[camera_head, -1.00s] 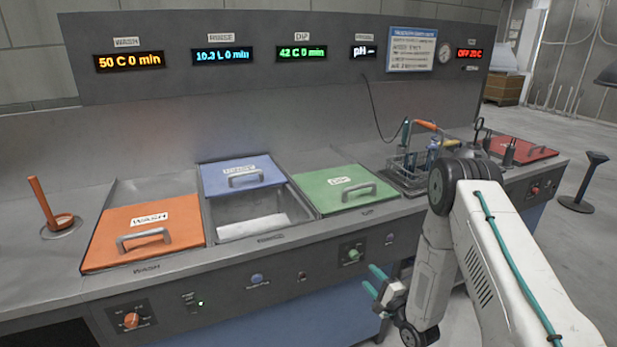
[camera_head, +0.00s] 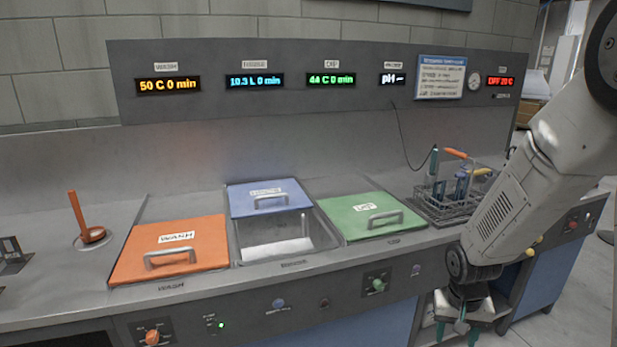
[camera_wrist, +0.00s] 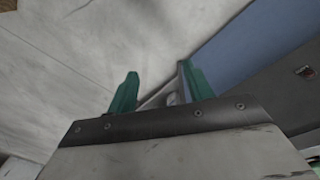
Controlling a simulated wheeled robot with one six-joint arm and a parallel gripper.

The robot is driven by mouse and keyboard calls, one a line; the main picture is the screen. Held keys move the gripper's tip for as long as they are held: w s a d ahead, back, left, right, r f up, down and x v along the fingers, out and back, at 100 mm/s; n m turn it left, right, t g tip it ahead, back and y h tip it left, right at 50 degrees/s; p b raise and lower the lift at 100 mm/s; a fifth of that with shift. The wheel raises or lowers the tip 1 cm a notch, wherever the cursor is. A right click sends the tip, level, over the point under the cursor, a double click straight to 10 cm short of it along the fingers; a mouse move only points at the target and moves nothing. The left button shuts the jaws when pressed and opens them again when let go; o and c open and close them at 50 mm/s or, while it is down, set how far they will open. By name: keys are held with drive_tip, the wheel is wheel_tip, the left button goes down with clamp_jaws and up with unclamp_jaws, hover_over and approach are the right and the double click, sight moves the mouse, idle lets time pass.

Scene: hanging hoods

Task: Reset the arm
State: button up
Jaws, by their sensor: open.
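My gripper (camera_head: 462,330) hangs low at the right in the head view, in front of the counter and below its top edge. Its body is pale and its fingers are green. In the wrist view both green fingers (camera_wrist: 157,92) stand apart with nothing between them. Beyond them show a pale floor and a blue cabinet panel (camera_wrist: 245,50). My arm comes down from the upper right and covers the right part of the counter.
The counter holds an orange WASH lid (camera_head: 172,262), a blue lid (camera_head: 268,208) slid back from an open basin (camera_head: 262,235), and a green DIP lid (camera_head: 362,222). A wire basket (camera_head: 440,208) with tools stands right of them. An orange-handled tool (camera_head: 84,225) stands left.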

drive_tip(key=s+a+r+n, duration=0.1)
drive_tip(key=s+a+r, duration=0.2)
drive_tip(key=s+r, duration=0.8)
drive_tip(key=s+a+r+n+t+y, duration=0.1)
drive_tip(key=s+a+r+n, duration=0.1)
drive_tip(key=s+r, duration=0.9)
wheel_tip(320, 180, up, 3)
drive_tip(key=shift+a+r+n, duration=0.1)
drive_tip(key=shift+a+n, duration=0.2)
drive_tip(key=shift+a, duration=0.25)
